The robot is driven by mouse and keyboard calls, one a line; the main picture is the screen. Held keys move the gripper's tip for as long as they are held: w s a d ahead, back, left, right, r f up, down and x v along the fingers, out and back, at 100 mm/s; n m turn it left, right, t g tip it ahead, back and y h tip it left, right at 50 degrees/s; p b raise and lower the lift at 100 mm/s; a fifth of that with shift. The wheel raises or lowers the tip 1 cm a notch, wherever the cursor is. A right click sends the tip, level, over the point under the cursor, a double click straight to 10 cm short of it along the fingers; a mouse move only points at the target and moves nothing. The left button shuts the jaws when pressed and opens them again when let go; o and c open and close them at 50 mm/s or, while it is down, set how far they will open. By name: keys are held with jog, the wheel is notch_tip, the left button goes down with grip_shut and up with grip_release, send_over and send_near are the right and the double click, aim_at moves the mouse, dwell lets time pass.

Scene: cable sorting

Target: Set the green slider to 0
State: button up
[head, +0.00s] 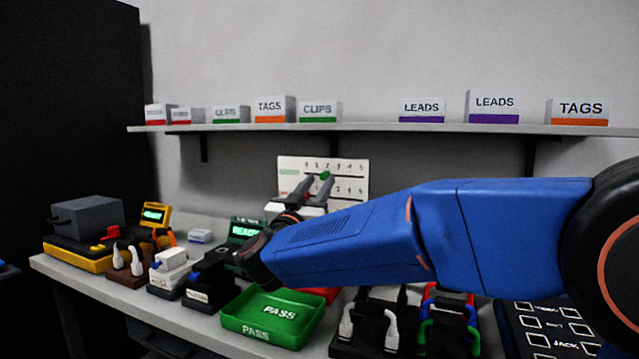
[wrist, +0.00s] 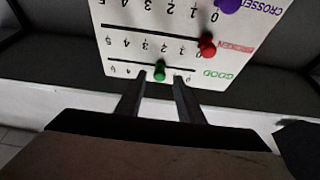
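The green slider knob (wrist: 160,72) sits on the bottom row in the wrist view, where the board (wrist: 185,18) appears upside down. This row is labelled GOOD (wrist: 218,73), and the knob stands near the 2 mark. The knob also shows in the head view (head: 325,176), on the top row of the board (head: 291,166). My gripper (wrist: 158,80) is open, with one finger on each side of the green knob. Gaps show between the fingers and the knob. My gripper also shows in the head view (head: 313,183), reaching up to the board's front.
A red knob (wrist: 207,43) and a purple knob (wrist: 228,5) sit near the 0 end of their rows. A green PASS tray (head: 240,322), cable holders and devices crowd the table below my arm. A shelf (head: 380,128) with labelled boxes runs above the board.

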jog(key=shift+w+d+r, duration=0.2)
jog(key=shift+w+r, duration=0.05)
jog(key=shift+w, duration=0.3)
grip_shut()
jog(key=a, duration=0.2)
jog(key=w+a, duration=0.2)
jog(key=a, duration=0.1)
jog(key=shift+a, duration=0.45)
jog(key=shift+r, duration=0.1)
grip_release()
jog(key=shift+a, duration=0.15)
